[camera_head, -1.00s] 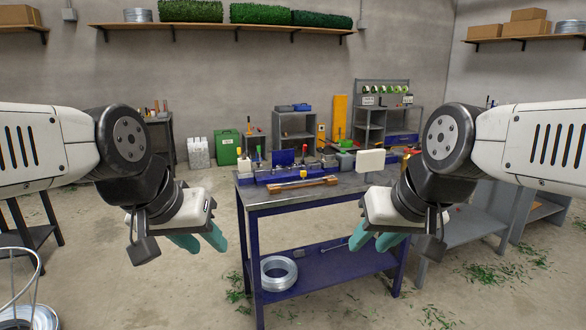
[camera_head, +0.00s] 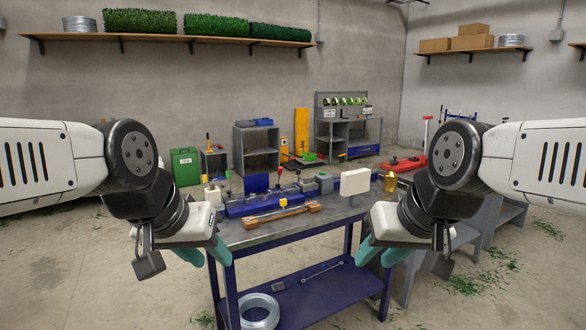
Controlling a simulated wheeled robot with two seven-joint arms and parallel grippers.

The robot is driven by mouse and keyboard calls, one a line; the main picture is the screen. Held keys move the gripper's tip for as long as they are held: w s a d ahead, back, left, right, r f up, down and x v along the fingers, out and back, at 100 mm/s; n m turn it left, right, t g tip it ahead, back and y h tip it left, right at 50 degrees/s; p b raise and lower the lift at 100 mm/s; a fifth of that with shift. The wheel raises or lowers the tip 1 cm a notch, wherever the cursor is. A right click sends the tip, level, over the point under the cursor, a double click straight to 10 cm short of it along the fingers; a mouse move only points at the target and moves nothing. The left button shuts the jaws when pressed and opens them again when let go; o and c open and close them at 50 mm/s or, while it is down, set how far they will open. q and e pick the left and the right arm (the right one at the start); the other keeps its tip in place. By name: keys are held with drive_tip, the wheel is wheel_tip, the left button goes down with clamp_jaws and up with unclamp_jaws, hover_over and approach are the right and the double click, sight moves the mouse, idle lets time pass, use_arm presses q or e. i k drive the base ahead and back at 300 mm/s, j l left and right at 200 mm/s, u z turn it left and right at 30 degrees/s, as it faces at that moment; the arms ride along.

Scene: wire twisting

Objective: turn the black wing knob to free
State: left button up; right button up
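I cannot make out the black wing knob for certain; several small dark parts stand on the blue fixture (camera_head: 250,207) on the workbench (camera_head: 290,231), too small to tell apart. A cream block (camera_head: 355,182) stands upright at the bench's right side. My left gripper (camera_head: 207,255) has teal fingers spread apart and empty, in front of the bench's left end. My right gripper (camera_head: 381,256) also has its teal fingers apart and empty, in front of the bench's right end. Neither touches anything on the bench.
A wooden-handled tool (camera_head: 281,214) lies along the bench's front. A brass-coloured cup (camera_head: 390,182) stands at its right. A wire coil (camera_head: 259,311) rests on the lower shelf. A grey side table (camera_head: 487,222) stands to the right.

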sight(298, 171)
drive_tip(key=i+j+u, duration=0.15)
drive_tip(key=i, duration=0.3)
drive_tip(key=i+u, duration=0.1)
drive_tip(key=i, duration=0.35)
drive_tip(key=i+l+u, duration=0.2)
drive_tip(key=i+l, duration=0.3)
drive_tip(key=i+l+u, duration=0.15)
drive_tip(key=i+l, duration=0.25)
drive_tip(key=l, duration=0.3)
